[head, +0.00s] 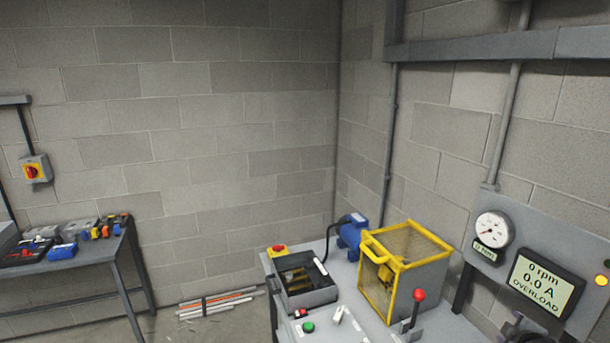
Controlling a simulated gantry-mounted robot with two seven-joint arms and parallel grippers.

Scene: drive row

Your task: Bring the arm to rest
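Neither of my grippers can be made out in the head view. A dark shape (518,328) is cut off by the bottom edge at the lower right, and I cannot tell what it is. The grey drive bench (350,328) stands at the lower right. On it are a blue motor (351,232), a yellow-framed mesh guard (408,258) that looks closed, and an open dark box (306,290). A lever with a red knob (418,296) stands upright in front of the guard. The display (541,284) reads 0 rpm, 0.0 A, OVERLOAD.
A round gauge (493,229) and a lit amber lamp (601,280) are on the right panel. A green button (308,327) and a red-on-yellow button (277,250) sit on the bench. A side table (85,258) with tools stands left. Rods (220,303) lie on the floor between.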

